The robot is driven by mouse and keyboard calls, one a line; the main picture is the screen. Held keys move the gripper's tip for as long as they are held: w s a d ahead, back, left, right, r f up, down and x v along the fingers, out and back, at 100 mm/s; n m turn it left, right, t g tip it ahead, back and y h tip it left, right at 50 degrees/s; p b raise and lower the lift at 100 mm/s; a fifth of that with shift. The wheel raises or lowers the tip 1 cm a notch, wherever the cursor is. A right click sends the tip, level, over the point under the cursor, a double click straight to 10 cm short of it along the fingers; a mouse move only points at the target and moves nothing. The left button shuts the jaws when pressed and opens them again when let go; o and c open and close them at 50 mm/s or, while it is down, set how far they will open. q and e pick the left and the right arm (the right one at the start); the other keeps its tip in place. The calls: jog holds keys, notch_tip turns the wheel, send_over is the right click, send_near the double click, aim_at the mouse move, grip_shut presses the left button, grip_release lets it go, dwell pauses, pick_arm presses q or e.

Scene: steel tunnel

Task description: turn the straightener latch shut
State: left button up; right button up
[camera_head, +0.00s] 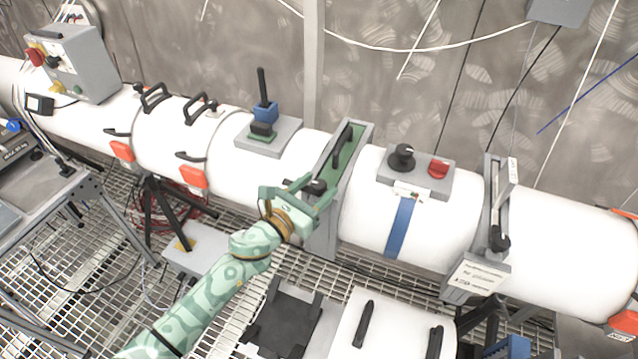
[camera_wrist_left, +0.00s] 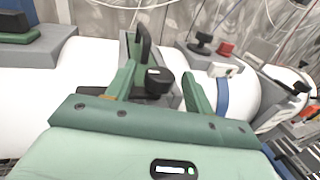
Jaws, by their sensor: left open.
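A grey upright frame with a green face (camera_head: 343,175) stands across the white pipe at the middle. It carries a black handle (camera_head: 342,148), also in the left wrist view (camera_wrist_left: 144,42), and a black knob-like latch part (camera_wrist_left: 158,77) low on its near side. I take this as the straightener latch, though no label shows. My left gripper (camera_head: 318,187) is open at the frame. In the left wrist view its two green fingers (camera_wrist_left: 158,72) stand on either side of the black knob; contact cannot be told. My right gripper is not in view.
To the right, a grey box with a black knob and a red knob (camera_head: 438,169) sits on the pipe, then a grey clamp with a black lever (camera_head: 498,238). A blue block with a black lever (camera_head: 264,110) is left. Metal grating lies below.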

pick_arm(q)
jog(key=shift+w+d, duration=0.4)
jog(key=shift+w, duration=0.15)
grip_shut()
